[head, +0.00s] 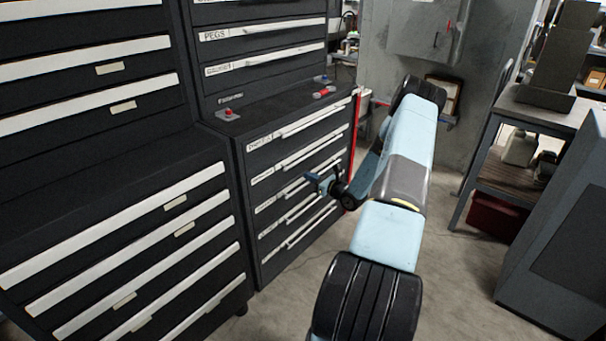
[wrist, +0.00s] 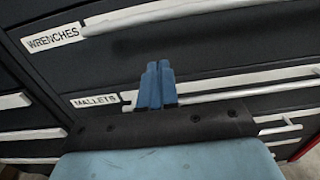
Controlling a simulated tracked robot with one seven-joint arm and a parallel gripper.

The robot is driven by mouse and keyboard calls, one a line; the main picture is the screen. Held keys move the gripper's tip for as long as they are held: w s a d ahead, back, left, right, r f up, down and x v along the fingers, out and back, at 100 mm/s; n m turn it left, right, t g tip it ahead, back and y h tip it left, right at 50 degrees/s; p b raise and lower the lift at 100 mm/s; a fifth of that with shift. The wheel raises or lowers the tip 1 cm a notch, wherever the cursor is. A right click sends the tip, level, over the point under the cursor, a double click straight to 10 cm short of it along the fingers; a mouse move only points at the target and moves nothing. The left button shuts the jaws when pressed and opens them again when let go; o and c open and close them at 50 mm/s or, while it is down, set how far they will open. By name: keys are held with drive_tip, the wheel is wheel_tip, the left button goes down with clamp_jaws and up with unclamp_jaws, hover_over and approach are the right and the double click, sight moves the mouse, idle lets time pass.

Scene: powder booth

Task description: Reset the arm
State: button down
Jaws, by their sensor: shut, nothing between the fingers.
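My gripper (head: 314,180) is at the end of my light blue arm, in front of the dark drawer cabinet (head: 262,230) in the middle of the head view. In the wrist view my gripper's blue fingers (wrist: 157,86) are together with nothing between them. Behind them are drawer fronts labelled WRENCHES (wrist: 53,39) and MALLETS (wrist: 100,101). The drawers in view look closed. I cannot tell the exact gap between the fingertips and the drawer fronts.
Another dark drawer cabinet (head: 110,230) stands at the left. Small red-topped items (head: 228,114) sit on the middle cabinet's ledge. A workbench (head: 545,105) and a grey box-shaped unit (head: 560,240) stand at the right. Bare concrete floor (head: 460,275) lies between.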

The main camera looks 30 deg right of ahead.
drive_tip(key=v, duration=0.7)
drive_tip(key=a+r+n+g+y, duration=0.65)
drive_tip(key=a+r+n, duration=0.35)
drive_tip(key=a+r, duration=0.4)
drive_tip(key=s+a+r+n+g+h, duration=0.1)
drive_tip(key=s+a+r+n+g, duration=0.25)
drive_tip(key=a+r, duration=0.25)
drive_tip(key=s+a+r+n+g+h, duration=0.1)
drive_tip(key=s+a+r+n+g, duration=0.2)
drive_tip(key=a+r+n, duration=0.3)
drive_tip(key=s+a+r+n+g+h, duration=0.1)
drive_tip(key=s+a+r+n+h, duration=0.2)
drive_tip(key=s+r, duration=0.35)
drive_tip(key=s+a+r+n+g+h, duration=0.1)
drive_tip(key=s+a+r+n+h, duration=0.3)
drive_tip(key=s, duration=0.4)
drive_tip(key=s+d+r+n+t+h, duration=0.1)
drive_tip(key=s+r+n+t+h, duration=0.2)
drive_tip(key=s, duration=1)
drive_tip(key=shift+s+d+r+n+t+h, duration=0.35)
drive_tip(key=shift+r+n, duration=0.9)
drive_tip(key=shift+r, duration=1.05)
drive_tip(key=shift+a, duration=0.1)
